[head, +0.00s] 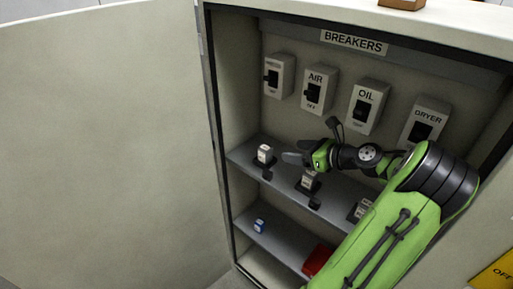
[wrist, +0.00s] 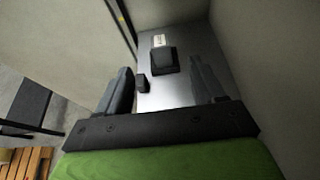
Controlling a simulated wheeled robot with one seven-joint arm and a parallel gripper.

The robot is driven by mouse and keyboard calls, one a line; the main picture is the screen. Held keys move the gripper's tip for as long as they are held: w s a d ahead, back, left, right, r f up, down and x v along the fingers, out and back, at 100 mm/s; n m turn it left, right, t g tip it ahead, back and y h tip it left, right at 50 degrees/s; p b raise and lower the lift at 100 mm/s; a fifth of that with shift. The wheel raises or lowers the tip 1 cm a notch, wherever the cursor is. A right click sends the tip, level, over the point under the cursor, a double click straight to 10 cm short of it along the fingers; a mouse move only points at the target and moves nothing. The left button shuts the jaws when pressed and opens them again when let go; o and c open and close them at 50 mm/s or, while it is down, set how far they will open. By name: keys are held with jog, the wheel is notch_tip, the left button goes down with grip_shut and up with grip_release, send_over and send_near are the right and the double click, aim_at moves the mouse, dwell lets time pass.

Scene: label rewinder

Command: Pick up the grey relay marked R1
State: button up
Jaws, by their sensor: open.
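Several small pale relays stand on dark bases along the cabinet's upper shelf (head: 240,158). The left relay (head: 265,152) is nearest my fingertips; the middle relay (head: 308,178) is below my gripper and another relay (head: 362,208) is at the right, partly behind my arm. Their markings are too small to read, so I cannot tell which is R1. My gripper (head: 288,158) is open and points left, apart from the left relay. In the wrist view, a dark block (wrist: 163,60) with a pale label plate (wrist: 158,41) lies ahead, between the open fingers (wrist: 164,85).
Breaker switches line the back wall, including AIR (head: 317,90), OIL (head: 365,105) and DRYER (head: 424,122). A blue item (head: 259,226) and a red item (head: 317,260) are on the lower shelf. The open cabinet door (head: 100,140) stands left. A small dark block (wrist: 142,83) sits by the left finger.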

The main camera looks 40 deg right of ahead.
aim_at(265, 147)
jog(key=b+x, duration=0.2)
jog(key=x, duration=0.8)
jog(key=shift+a+f+b, duration=0.15)
jog(key=shift+f+b, duration=0.05)
jog(key=shift+b, duration=0.2)
jog(key=b+x, duration=0.1)
jog(key=x, duration=0.4)
jog(key=shift+f+b, duration=0.1)
jog(key=shift+b, duration=0.25)
jog(key=shift+s, duration=0.1)
jog(key=c, duration=1.1)
jog(key=shift+r, duration=0.25)
jog(key=shift+d+r+p, duration=0.2)
jog(key=shift+r+p, duration=0.15)
notch_tip(265, 147, up, 3)
jog(key=shift+f+p, duration=0.1)
jog(key=shift+p, duration=0.6)
jog(key=s+a, duration=0.1)
jog(key=a, duration=1.7)
jog(key=shift+s+f+p, duration=0.15)
jog(key=shift+s+p, duration=0.1)
jog(key=shift+p, duration=0.2)
